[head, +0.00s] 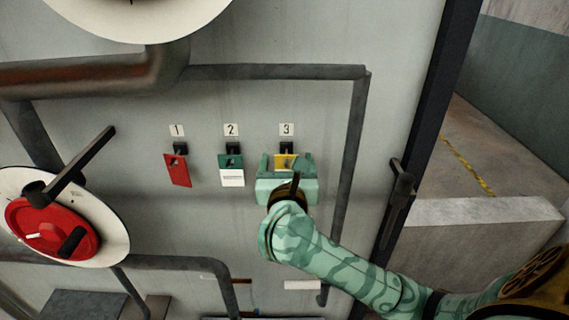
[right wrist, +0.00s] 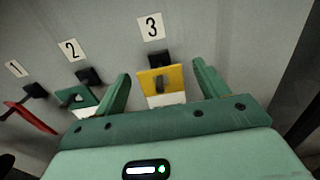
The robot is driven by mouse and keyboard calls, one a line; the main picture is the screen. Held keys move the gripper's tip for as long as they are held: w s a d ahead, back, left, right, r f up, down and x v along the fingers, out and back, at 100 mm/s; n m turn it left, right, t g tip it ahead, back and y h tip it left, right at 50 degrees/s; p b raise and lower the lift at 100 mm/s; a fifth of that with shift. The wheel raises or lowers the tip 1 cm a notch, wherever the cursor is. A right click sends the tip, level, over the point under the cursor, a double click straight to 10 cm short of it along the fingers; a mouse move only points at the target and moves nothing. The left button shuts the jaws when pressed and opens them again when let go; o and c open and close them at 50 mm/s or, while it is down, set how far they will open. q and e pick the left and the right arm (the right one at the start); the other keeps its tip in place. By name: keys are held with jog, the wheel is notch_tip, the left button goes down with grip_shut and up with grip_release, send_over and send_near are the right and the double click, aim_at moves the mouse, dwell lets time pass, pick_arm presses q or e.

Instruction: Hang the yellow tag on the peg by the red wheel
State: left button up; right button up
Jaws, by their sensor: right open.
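The yellow tag (head: 285,161) hangs on the peg under the number 3 label, mostly covered by my right gripper in the head view. In the right wrist view the yellow tag (right wrist: 161,83) has a white lower part and hangs between the fingers. My right gripper (head: 286,165) is open, with one finger on each side of the tag and gaps to both; it also shows in the right wrist view (right wrist: 162,80). The red wheel (head: 50,228) is at the left on a round white plate. My left gripper is out of view.
A red tag (head: 178,170) hangs on peg 1 and a green and white tag (head: 231,170) on peg 2, left of the yellow one. Pipes (head: 270,72) frame the panel above and right. A dark handle (head: 402,182) sticks out at the panel's right edge.

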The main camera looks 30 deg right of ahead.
aim_at(287, 158)
jog(key=c, duration=1)
jog(key=o, duration=1)
jog(key=c, duration=1.1)
jog(key=shift+r, duration=0.25)
jog(key=shift+s, duration=0.1)
jog(key=shift+p+v, duration=0.55)
jog(key=shift+v, duration=1.15)
